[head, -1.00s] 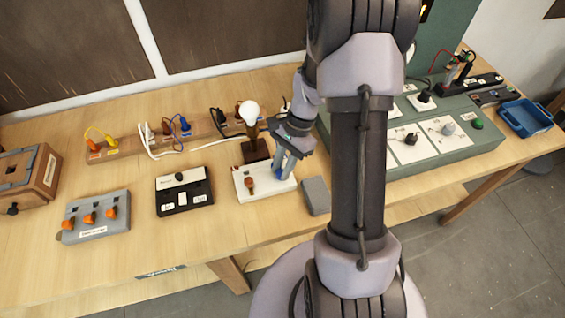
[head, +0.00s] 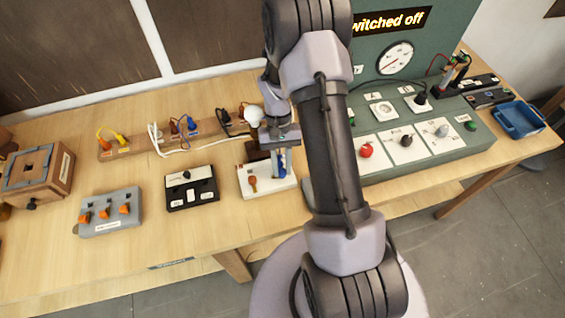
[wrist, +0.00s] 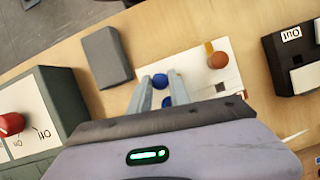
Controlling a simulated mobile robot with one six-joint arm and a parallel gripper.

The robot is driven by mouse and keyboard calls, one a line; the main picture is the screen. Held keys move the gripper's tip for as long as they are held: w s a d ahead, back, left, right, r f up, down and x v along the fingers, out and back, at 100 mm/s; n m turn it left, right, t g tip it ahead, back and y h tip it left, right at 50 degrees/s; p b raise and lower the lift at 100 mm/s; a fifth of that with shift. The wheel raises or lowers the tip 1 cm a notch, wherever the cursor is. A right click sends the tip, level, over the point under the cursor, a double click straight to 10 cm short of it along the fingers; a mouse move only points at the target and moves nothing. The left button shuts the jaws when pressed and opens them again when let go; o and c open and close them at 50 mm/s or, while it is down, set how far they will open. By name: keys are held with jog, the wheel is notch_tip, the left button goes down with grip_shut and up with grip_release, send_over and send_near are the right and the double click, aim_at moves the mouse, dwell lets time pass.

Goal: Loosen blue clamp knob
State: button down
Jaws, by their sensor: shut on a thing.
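The blue clamp knob (head: 282,171) is on the right part of a white block (head: 262,190) on the table. In the wrist view the blue knob (wrist: 160,80) is between the fingertips, and a second blue part (wrist: 167,102) shows closer to the palm. My gripper (head: 279,163) points down over the block, its fingers shut on the blue knob; the fingers also show in the wrist view (wrist: 158,88). An orange-brown knob (wrist: 218,60) stands on the block's other end, clear of the fingers. My arm hides part of the area right of the block.
A black switch box (head: 192,188) and a grey box with orange levers (head: 110,212) stand left. A lamp bulb (head: 253,113) is close behind my gripper. A grey block (wrist: 107,57) lies beside the white block. A green panel (head: 440,150) with a red knob (head: 366,150) stands right.

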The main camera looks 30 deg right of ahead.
jog(key=n+h+p, duration=0.1)
jog(key=n, duration=0.1)
jog(key=n+h, duration=0.1)
jog(key=n, duration=0.2)
jog(key=shift+a+r+n+p, duration=0.1)
jog(key=shift+a+n+p, duration=0.05)
jog(key=shift+n+p, duration=0.2)
jog(key=n+h, duration=0.1)
jog(key=n, duration=0.2)
jog(key=n+h+p, duration=0.1)
jog(key=n, duration=0.2)
jog(key=shift+a+t, duration=0.2)
jog(key=shift+t, duration=0.1)
jog(key=n+t+h, duration=0.1)
jog(key=n, duration=0.2)
jog(key=shift+s+n, duration=0.1)
jog(key=shift+n, duration=0.25)
jog(key=shift+s+a+n+t+h+b, duration=0.1)
jog(key=shift+n+t+h+b, duration=0.25)
jog(key=shift+n, duration=0.65)
jog(key=shift+n+t+h+b, duration=0.15)
jog(key=shift+n+t+b, duration=0.3)
jog(key=shift+n, duration=0.55)
jog(key=c, duration=1.5)
grip_release()
